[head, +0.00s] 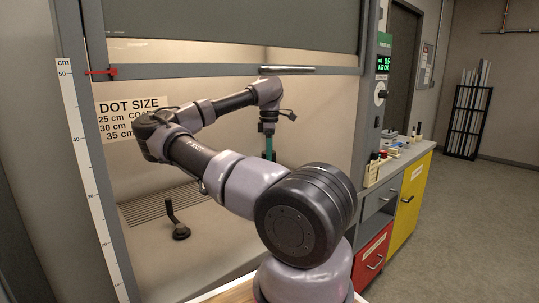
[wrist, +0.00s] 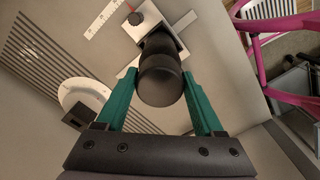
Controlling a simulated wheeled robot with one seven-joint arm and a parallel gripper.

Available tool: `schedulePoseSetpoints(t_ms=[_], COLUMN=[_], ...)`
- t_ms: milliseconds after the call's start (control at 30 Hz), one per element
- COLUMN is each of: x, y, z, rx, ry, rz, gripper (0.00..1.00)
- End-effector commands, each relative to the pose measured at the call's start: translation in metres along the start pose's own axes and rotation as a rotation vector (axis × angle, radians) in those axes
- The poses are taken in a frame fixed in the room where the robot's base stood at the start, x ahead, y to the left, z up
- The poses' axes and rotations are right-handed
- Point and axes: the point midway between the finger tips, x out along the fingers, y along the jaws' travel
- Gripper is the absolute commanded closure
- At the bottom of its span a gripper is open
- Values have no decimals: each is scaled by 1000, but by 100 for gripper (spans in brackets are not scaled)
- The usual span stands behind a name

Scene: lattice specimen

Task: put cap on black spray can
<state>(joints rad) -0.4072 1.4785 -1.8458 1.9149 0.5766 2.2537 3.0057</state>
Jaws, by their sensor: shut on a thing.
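My gripper (wrist: 160,88) has its teal fingers closed on both sides of a black cylindrical piece (wrist: 160,80), which looks like the cap. In the head view my gripper (head: 268,148) points down inside the hood, well above its floor. A small dark part shows at its fingertips. A dark shape lies beyond the held piece in the wrist view, partly hidden by it; I cannot tell whether it is the black spray can. I cannot make out the can clearly in the head view.
A black stand (head: 175,220) with an upright rod is on the hood floor, near a slotted vent (head: 150,207). The raised sash (head: 230,25) hangs above my arm. A counter with a yellow cabinet (head: 412,200) is at the right. A pink frame (wrist: 262,60) shows in the wrist view.

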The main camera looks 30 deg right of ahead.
Motion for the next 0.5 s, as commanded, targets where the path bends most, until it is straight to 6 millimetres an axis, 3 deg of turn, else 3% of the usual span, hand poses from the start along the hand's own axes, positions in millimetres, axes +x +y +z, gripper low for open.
schedulePoseSetpoints(t_ms=[500], x=[7], y=[0], z=[0], rx=[0], ry=[0], rz=[-1], gripper=[80])
